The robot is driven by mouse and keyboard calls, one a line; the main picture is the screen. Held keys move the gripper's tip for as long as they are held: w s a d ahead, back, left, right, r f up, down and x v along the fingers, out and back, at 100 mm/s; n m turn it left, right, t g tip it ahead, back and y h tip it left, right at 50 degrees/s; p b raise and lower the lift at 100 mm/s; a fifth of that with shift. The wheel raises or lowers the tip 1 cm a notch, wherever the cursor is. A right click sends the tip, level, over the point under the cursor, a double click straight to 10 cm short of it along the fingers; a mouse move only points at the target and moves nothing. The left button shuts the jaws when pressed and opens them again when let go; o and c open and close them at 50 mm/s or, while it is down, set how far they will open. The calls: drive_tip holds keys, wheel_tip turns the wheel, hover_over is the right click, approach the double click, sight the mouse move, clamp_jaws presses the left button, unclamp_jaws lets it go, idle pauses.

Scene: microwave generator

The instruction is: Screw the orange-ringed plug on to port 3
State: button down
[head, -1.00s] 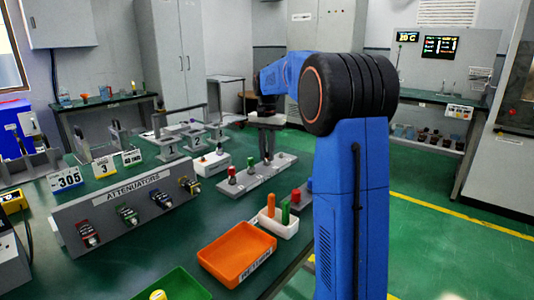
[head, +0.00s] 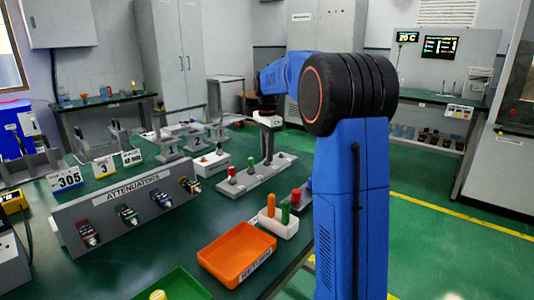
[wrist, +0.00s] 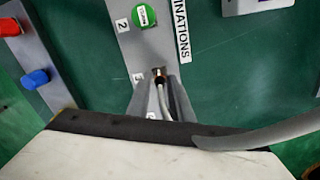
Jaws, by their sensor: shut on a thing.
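In the wrist view my gripper (wrist: 159,84) is shut on the plug (wrist: 159,81), a small brassy piece between its fingertips. A pale cable runs back from it between the fingers. The orange ring is too small to make out. The plug is over the grey terminations strip (wrist: 136,46), one place along from the green cap marked 2. The number beside it is partly hidden, and I cannot tell whether the plug is seated on a port. In the head view my gripper (head: 268,158) points down at the strip (head: 262,177), beyond its green cap (head: 250,163).
A red-capped post (head: 232,171) stands on the strip. A white box (head: 209,162) is close behind it. Another grey bar with red (wrist: 8,27) and blue (wrist: 36,78) knobs lies alongside. A thick grey cable (wrist: 260,137) crosses the wrist view's lower right. An orange tray (head: 236,250) is nearer.

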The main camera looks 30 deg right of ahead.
idle(0.4)
drive_tip(key=c, duration=1.6)
unclamp_jaws()
drive_tip(key=shift+o, duration=0.2)
drive_tip(key=shift+r, duration=0.1)
wheel_tip(320, 180, up, 17)
drive_tip(key=shift+r, duration=0.1)
